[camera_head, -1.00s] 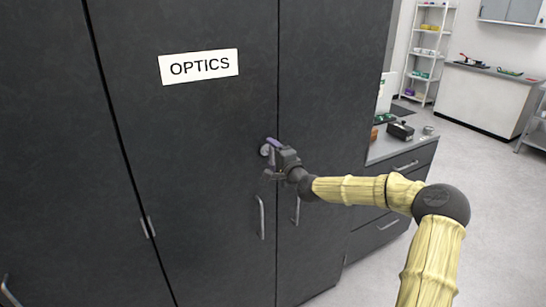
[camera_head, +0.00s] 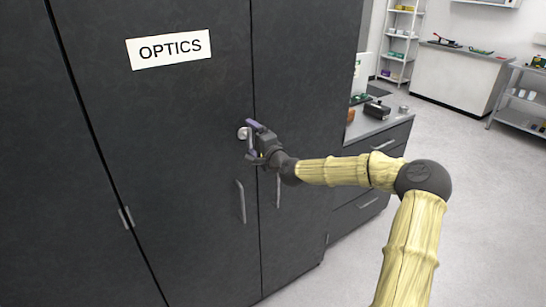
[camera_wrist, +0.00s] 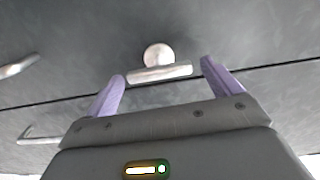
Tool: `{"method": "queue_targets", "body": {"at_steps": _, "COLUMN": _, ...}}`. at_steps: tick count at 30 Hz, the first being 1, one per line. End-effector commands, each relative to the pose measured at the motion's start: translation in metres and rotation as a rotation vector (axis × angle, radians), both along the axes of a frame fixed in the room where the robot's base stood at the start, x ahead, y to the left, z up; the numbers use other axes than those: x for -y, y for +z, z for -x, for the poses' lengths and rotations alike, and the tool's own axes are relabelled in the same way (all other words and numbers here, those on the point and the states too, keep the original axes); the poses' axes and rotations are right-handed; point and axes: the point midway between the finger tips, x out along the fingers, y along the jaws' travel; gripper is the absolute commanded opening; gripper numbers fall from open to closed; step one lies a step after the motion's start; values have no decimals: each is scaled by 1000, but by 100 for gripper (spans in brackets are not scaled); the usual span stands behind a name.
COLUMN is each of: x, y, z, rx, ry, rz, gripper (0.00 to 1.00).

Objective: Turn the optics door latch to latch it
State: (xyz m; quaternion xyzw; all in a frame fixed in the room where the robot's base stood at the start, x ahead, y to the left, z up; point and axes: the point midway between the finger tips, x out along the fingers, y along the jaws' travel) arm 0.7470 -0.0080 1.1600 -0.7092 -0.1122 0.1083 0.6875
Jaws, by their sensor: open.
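The optics door (camera_head: 190,110) is a dark cabinet door with a white label reading OPTICS, and it looks closed. Its latch (camera_head: 242,133) is a round silver boss with a bar, near the door's right edge. In the wrist view the latch (camera_wrist: 159,73) shows its bar roughly parallel to the door seam, so about upright. My gripper (camera_head: 251,140) is at the latch. In the wrist view its purple fingers (camera_wrist: 163,68) are spread, one beyond each end of the bar, with gaps visible. I cannot tell whether a finger touches it.
Two vertical bar handles, a left one (camera_head: 241,201) and a right one (camera_head: 278,190), sit below the latch beside the seam. A drawer counter (camera_head: 385,130) with small items stands to the right. The floor beyond is open.

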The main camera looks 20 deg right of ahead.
Motion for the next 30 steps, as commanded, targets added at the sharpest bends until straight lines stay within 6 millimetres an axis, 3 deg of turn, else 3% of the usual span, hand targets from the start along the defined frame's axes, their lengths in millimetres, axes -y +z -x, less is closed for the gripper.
{"method": "queue_targets", "body": {"at_steps": 21, "x": 40, "y": -2, "z": 117, "rx": -2, "ry": -3, "rz": 2, "gripper": 90}}
{"method": "queue_targets", "body": {"at_steps": 30, "x": 49, "y": -1, "z": 149, "rx": -2, "ry": -2, "rz": 0, "gripper": 90}}
